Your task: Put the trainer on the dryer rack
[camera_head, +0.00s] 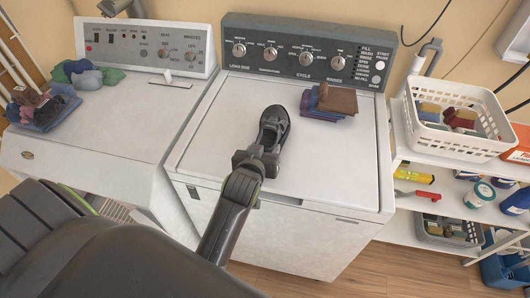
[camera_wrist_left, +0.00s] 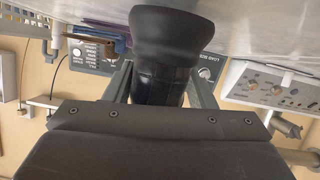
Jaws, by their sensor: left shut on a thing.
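The trainer (camera_head: 274,124) is a dark shoe over the white washer lid, left of the lid's middle. My left gripper (camera_head: 257,157) is shut on its near end. In the left wrist view the black trainer (camera_wrist_left: 170,45) sits between the two fingers (camera_wrist_left: 163,90). I cannot tell whether it touches the lid. The dryer (camera_head: 105,125) stands left of the washer. A light slatted rack (camera_head: 115,211) shows low at the dryer's front, mostly hidden by my own arm. My right gripper is not in view.
Folded cloths (camera_head: 329,101) lie on the washer lid (camera_head: 340,165) at the back right. Bundled socks (camera_head: 88,74) and a blue tray of cloths (camera_head: 43,107) sit on the dryer top. A white basket (camera_head: 455,138) stands on shelves at right. The lid's front right is clear.

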